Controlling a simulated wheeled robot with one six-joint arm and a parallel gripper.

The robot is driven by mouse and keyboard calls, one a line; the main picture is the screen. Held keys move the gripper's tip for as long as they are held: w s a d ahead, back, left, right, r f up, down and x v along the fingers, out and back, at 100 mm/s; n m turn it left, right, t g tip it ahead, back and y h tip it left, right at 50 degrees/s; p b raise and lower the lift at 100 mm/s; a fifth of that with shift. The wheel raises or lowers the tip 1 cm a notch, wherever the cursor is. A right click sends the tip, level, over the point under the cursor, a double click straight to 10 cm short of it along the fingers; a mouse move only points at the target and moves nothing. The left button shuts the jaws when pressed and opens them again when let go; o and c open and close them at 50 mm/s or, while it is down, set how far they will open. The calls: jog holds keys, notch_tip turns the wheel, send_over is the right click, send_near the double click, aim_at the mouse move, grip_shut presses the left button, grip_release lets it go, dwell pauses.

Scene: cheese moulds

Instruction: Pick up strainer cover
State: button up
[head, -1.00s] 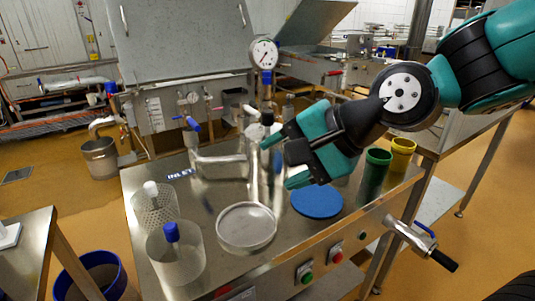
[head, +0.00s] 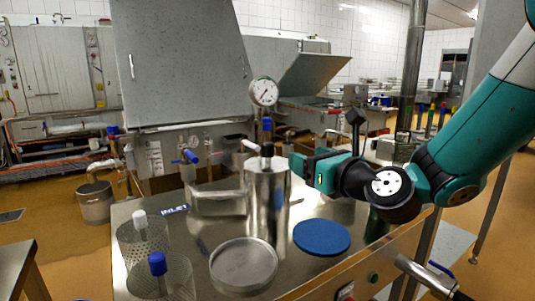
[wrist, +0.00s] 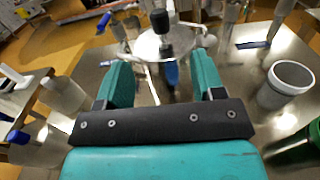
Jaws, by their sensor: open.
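A steel strainer cylinder (head: 268,205) stands on the steel table. Its round lid, which I take for the strainer cover, carries a black knob (head: 267,150). In the wrist view the round lid (wrist: 148,46) lies ahead with the black knob (wrist: 160,20) over it. A blue part (wrist: 170,72) shows between my fingers; I cannot tell what it belongs to. My gripper (head: 300,172) is just right of the cylinder's top and about level with the knob. In the wrist view my gripper (wrist: 160,68) has its fingers wide apart and holds nothing.
A pressure gauge (head: 263,92) rises behind the cylinder. Mesh baskets with a white knob (head: 140,218) and a blue knob (head: 157,263) stand at left. A steel dish (head: 243,265) and a blue disc (head: 322,237) lie in front. A green cup (head: 375,227) is partly behind my arm.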

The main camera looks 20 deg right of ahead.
aim_at(271, 145)
jog(key=p+x, duration=0.8)
jog(key=x, duration=0.1)
jog(key=shift+w+r+p, duration=0.15)
jog(key=shift+w+p, duration=0.05)
jog(key=shift+p, duration=0.2)
jog(key=shift+w, duration=0.4)
jog(key=p+x, duration=0.3)
jog(key=p, duration=0.1)
jog(key=shift+w+a+p, duration=0.3)
jog(key=shift+a+p, duration=0.05)
jog(key=shift+a, duration=0.05)
jog(key=shift+w+a+f+p, duration=0.15)
jog(key=shift+w+f+p, duration=0.15)
jog(key=shift+w+p, duration=0.3)
jog(key=shift+w+f, duration=0.1)
jog(key=shift+f, duration=0.05)
grip_shut()
